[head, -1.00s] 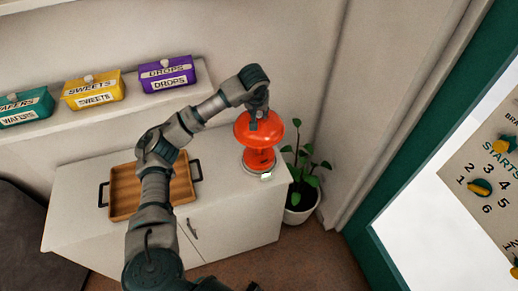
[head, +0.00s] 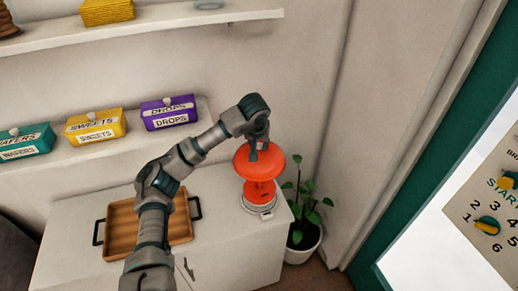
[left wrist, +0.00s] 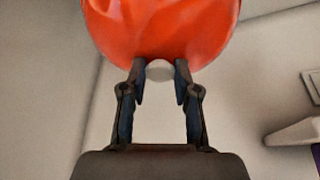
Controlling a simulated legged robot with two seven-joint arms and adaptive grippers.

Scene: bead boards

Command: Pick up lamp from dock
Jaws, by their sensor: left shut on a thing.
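The lamp (head: 258,165) is orange-red, with a wide rounded cap and a narrower stem and base. It stands upright over the dock (head: 262,209), a pale round base near the right end of the white cabinet top. I cannot tell whether the lamp still touches the dock. My left gripper (head: 254,153) reaches it from above and is shut on the lamp at its top. In the left wrist view my fingers (left wrist: 160,72) stand on either side of a small pale knob at the edge of the lamp's cap (left wrist: 160,28). My right gripper is not in view.
A wooden tray (head: 117,237) with dark handles sits left of the lamp on the cabinet (head: 225,228). A potted plant (head: 303,242) stands close to the cabinet's right end. Labelled boxes line a shelf behind, with the purple one (head: 169,112) nearest. A higher shelf (head: 188,19) runs above them.

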